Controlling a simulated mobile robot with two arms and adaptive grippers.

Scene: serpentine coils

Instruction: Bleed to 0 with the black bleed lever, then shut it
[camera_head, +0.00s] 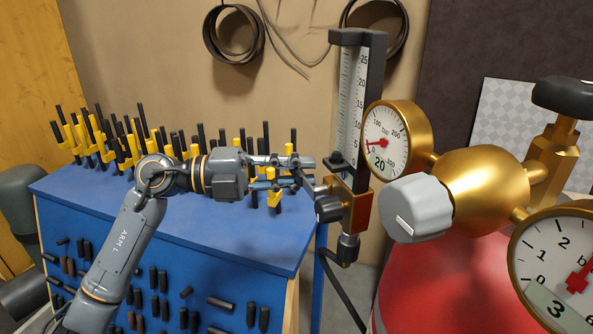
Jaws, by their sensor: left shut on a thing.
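My left gripper (300,166) reaches in from the left and is shut at the tip of the dark bleed lever (310,186). The lever slants down right to the brass block (357,208) under a tall scale tube (350,95). The fingers partly hide the lever's end. The upper brass gauge (385,142) has its red needle pointing left, low on the dial, and its window reads 20. The lower right gauge (560,265) is cut off by the frame edge and its window reads 3. My right gripper is not in view.
A black knob (329,209) sits on the block close below my fingers. A grey knob (417,208) and a brass regulator body (485,187) stand to the right above a red cylinder (430,290). A blue bench (215,218) with several yellow clamps is behind my arm.

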